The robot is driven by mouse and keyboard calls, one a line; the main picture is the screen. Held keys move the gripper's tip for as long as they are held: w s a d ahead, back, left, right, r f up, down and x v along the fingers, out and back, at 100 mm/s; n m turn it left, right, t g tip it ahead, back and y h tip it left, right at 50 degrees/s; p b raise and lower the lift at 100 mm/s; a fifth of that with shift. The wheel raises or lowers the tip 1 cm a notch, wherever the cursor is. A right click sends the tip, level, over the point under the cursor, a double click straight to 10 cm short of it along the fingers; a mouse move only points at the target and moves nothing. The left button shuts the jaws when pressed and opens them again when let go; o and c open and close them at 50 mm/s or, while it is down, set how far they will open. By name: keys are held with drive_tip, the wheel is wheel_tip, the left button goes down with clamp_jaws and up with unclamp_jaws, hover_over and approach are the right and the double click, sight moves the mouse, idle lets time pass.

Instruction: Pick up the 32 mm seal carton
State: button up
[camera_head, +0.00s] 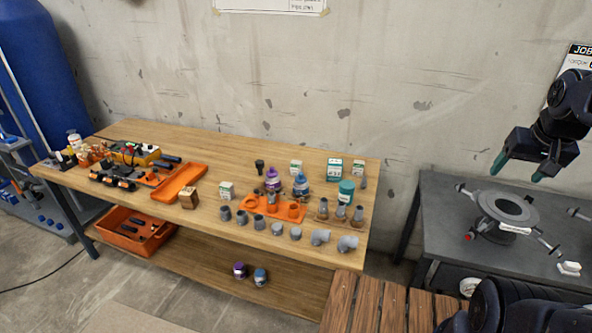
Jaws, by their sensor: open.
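Several small white and green cartons stand on the wooden workbench (225,142). One carton (227,190) is near the middle front, and another carton (296,167) is farther back. A larger carton (335,170) and a small carton (358,168) stand at the back right. Their size print is too small to read, so I cannot tell which is the 32 mm seal carton. My gripper (519,169) is open and empty, with green fingertips. It hangs at the right of the picture, well apart from the cartons.
Grey pipe fittings (277,229), purple-capped and blue containers, a teal tub (346,190) and an orange holder (262,206) crowd the cartons. An orange tray (179,182) lies to the left. A dark table (445,215) with a round clamp fixture (507,208) stands at right. Bare wood separates some items.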

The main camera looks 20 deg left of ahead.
drive_tip(key=w+a+m, duration=0.1)
drive_tip(key=w+a, duration=0.6)
drive_tip(key=w, duration=0.6)
drive_tip(key=w+a, duration=0.7)
drive_tip(key=w, duration=0.6)
drive_tip(key=w+a+f, duration=0.3)
drive_tip(key=w+a, duration=0.5)
drive_tip(key=a, duration=0.1)
drive_tip(key=n+t, duration=0.1)
drive_tip(key=t, duration=0.1)
approach(295, 163)
drive_tip(key=x, duration=0.6)
drive_tip(key=shift+w+d+f, duration=0.2)
drive_tip(key=shift+d+f, duration=0.05)
drive_tip(key=shift+x, duration=2.75)
drive_tip(key=shift+s+a, duration=0.1)
drive_tip(key=shift+a, duration=0.05)
drive_tip(key=c, duration=1.1)
